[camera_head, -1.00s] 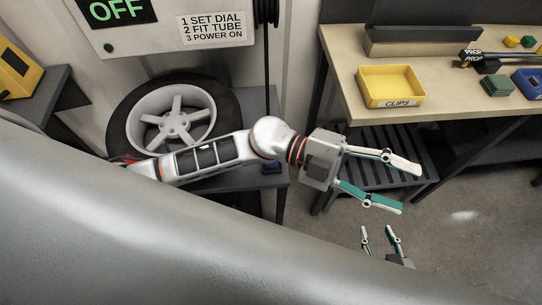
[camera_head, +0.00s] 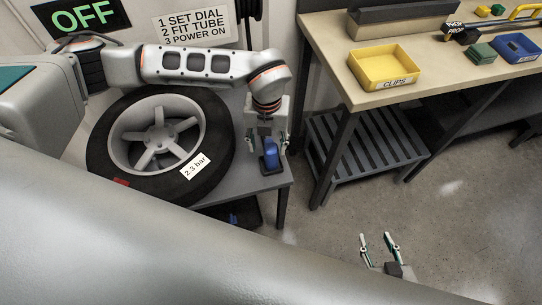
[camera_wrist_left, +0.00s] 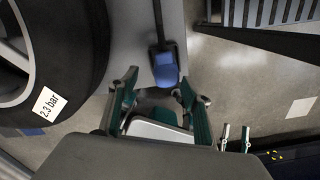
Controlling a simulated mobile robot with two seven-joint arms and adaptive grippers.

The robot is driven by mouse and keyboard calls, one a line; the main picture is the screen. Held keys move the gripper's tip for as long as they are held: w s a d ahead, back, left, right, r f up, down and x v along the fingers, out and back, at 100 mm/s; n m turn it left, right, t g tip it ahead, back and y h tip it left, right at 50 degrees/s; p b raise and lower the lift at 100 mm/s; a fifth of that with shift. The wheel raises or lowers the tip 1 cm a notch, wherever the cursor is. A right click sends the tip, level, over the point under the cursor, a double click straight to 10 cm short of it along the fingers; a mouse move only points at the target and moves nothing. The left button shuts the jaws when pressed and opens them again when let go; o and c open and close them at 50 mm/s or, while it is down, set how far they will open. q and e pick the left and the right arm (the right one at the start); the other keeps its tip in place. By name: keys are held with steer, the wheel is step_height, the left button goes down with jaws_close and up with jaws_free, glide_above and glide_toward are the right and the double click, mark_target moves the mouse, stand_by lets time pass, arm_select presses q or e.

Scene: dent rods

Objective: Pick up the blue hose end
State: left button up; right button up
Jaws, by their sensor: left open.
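The blue hose end (camera_head: 270,158) lies near the right edge of the grey bench beside the wheel. In the left wrist view it shows as a blue block (camera_wrist_left: 166,70) on a dark hose. My left gripper (camera_head: 267,146) is open and empty, its fingers pointing down at the hose end. In the left wrist view the hose end lies just beyond and between the fingertips (camera_wrist_left: 159,85); contact cannot be told. My right gripper (camera_head: 376,237) is open and empty, low over the floor; it also shows in the left wrist view (camera_wrist_left: 235,133).
A tyre (camera_head: 218,125) labelled 2.3 bar lies on the grey bench (camera_head: 250,184), close left of my left gripper. A wooden workbench (camera_head: 322,42) with a yellow clips tray (camera_head: 384,68) stands to the right. A slatted shelf (camera_head: 365,142) is below it. Open floor lies between.

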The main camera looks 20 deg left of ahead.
mark_target(271, 158)
arm_select(q)
steer(key=f, duration=0.2)
steer(key=f+b, duration=0.1)
steer(key=f, duration=0.4)
steer(key=shift+w+d+f, duration=0.15)
steer(key=shift+w+d, duration=0.05)
steer(key=shift+d, duration=0.2)
steer(key=c, duration=1.2)
